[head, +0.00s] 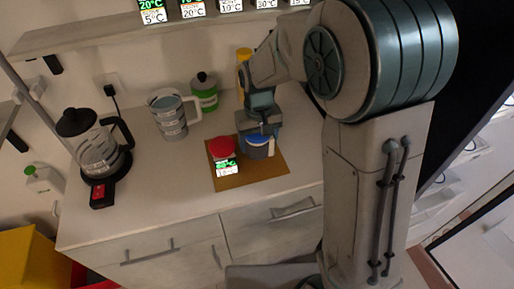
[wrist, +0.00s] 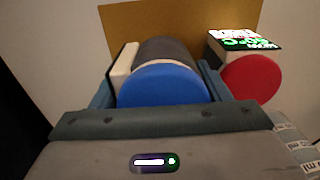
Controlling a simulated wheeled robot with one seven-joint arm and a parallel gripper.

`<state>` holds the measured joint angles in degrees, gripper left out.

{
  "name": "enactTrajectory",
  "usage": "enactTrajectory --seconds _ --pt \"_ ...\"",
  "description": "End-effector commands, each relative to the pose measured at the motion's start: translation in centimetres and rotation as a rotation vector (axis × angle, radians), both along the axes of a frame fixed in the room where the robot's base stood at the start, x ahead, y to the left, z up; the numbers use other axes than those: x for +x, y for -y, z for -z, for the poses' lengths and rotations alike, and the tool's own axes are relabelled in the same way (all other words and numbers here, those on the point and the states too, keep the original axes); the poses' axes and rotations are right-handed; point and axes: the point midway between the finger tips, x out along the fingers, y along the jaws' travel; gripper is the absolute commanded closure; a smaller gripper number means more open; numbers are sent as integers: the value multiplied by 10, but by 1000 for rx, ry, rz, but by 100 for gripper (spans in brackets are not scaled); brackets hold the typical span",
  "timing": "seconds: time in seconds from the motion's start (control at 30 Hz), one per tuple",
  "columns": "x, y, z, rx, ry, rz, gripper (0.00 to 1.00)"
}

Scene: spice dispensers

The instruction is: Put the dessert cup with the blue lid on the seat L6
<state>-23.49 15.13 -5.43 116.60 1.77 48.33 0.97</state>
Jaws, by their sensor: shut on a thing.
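The dessert cup with the blue lid (head: 258,150) is in my gripper (head: 262,128) over the brown mat on the counter. In the wrist view the blue lid (wrist: 162,86) faces the camera, with the dark cup body (wrist: 165,50) behind it. The fingers of my gripper (wrist: 160,75) are on either side of the cup, shut on it. I cannot tell whether the cup touches the mat or is just above it. No seat marked L6 can be made out.
A red-lidded cup (head: 221,147) with a lit display stands close left of the held cup on the mat (head: 255,172). A shelf (head: 100,32) with temperature displays runs above.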

Motion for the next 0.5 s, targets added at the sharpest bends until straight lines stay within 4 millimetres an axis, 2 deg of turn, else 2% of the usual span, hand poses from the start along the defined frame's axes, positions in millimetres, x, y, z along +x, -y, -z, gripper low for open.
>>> enactTrajectory --seconds 0.13,0.33,0.5 --pt "2 -4 8 -1 -3 0 60" --pt "2 -4 36 -1 -3 1 60" --pt "3 -4 43 1 2 1 60"
